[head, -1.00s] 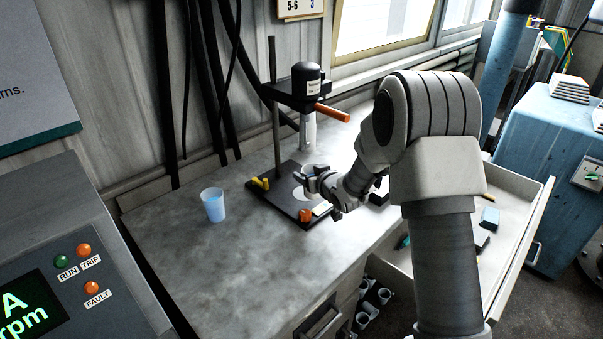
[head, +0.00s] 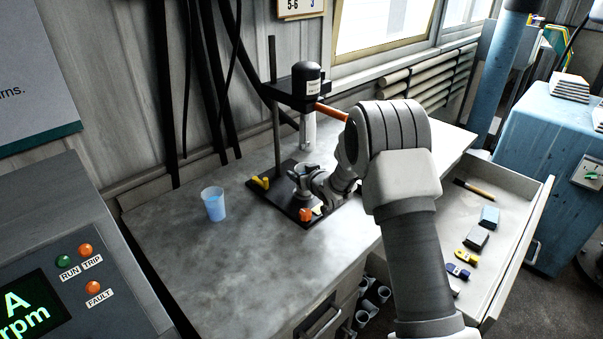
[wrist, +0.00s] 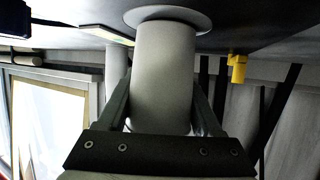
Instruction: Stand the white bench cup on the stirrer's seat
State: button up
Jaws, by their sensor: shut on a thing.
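The white bench cup (wrist: 163,75) is between the two fingers of my gripper (wrist: 165,115), which is shut on it. In the wrist view, which is upside down, the cup's base is at the pale round seat (wrist: 203,19) on the stirrer's dark base plate. The cup looks upright; I cannot tell whether it bears fully on the seat. In the head view the cup (head: 301,170) is small and partly hidden by my gripper (head: 309,183). The stirrer (head: 306,82) stands behind, its pale shaft (head: 308,132) hanging above the cup.
A yellow piece (head: 260,182) and an orange knob (head: 306,214) sit on the base plate (head: 283,203). A blue cup (head: 213,204) stands left on the grey bench (head: 215,260). An open drawer (head: 520,235) with small items is at right. An orange handle (head: 333,112) juts from the stirrer.

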jog(key=shift+f, duration=0.15)
jog(key=o, duration=1.4)
jog(key=shift+o, duration=0.2)
jog(key=shift+r, duration=0.25)
jog(key=s+d+r+m+g+h, duration=0.1)
jog(key=s+d+r+h, duration=0.1)
jog(key=s+d+r, duration=0.5)
jog(key=s+d+r+m+g+h, duration=0.1)
jog(key=s+d+r, duration=0.1)
jog(key=s+r, duration=0.5)
jog(key=s+d+r+m+h, duration=0.15)
jog(key=s+d+r, duration=0.3)
jog(key=s, duration=0.45)
jog(key=s+d+r+m+g, duration=0.1)
jog(key=s+g, duration=0.3)
jog(key=s, duration=2.1)
jog(key=shift+r+g+h, duration=0.25)
jog(key=shift+g+h, duration=0.1)
jog(key=shift+g, duration=0.05)
